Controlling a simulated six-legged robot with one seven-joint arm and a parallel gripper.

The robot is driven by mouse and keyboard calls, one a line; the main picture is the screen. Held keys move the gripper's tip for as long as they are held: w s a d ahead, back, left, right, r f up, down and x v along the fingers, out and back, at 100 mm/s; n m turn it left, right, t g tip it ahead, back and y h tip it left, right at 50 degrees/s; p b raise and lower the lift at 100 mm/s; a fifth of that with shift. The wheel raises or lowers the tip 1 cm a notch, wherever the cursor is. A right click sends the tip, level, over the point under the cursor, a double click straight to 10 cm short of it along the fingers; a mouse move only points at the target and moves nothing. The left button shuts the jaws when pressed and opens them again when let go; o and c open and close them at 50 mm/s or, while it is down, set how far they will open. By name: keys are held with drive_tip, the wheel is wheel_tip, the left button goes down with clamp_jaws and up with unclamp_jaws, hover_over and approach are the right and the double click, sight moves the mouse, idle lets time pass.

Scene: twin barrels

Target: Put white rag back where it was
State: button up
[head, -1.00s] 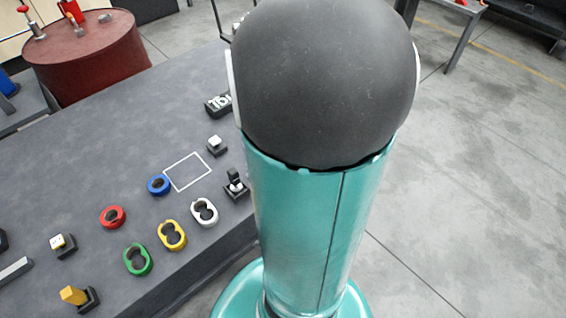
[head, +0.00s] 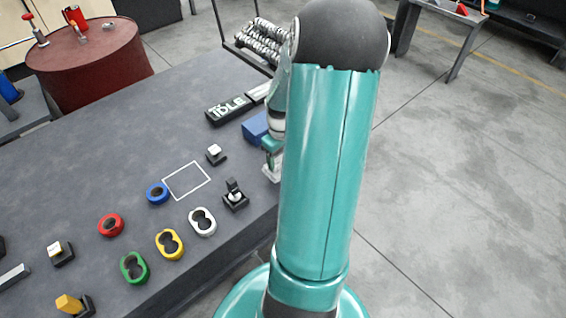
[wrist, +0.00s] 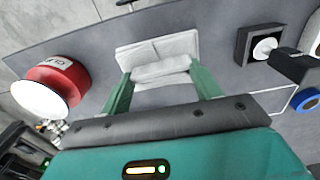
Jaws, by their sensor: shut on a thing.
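The white rag (wrist: 160,58) is a folded, pale cloth between the green fingers of my gripper (wrist: 161,76) in the wrist view. The fingers stand at its two sides and my gripper is shut on it. In the head view my gripper (head: 272,160) hangs at the right edge of the dark table, just left of my arm. A pale patch shows at its tip, partly hidden by the arm. Whether the rag touches the tabletop is hard to tell.
The dark table (head: 110,165) holds a white square outline, a joystick (head: 234,195), a small white-topped switch (head: 215,154) and several coloured rings. A blue box (head: 256,127) and an IDLE sign (head: 229,108) are near my gripper. A red can (wrist: 62,80) shows in the wrist view.

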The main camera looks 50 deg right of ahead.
drive_tip(key=shift+w+d+f, duration=0.25)
drive_tip(key=shift+d+f, duration=0.4)
drive_tip(key=shift+f, duration=1.75)
drive_tip(key=shift+f, duration=0.15)
drive_tip(key=o, duration=1)
drive_tip(key=shift+c, duration=0.2)
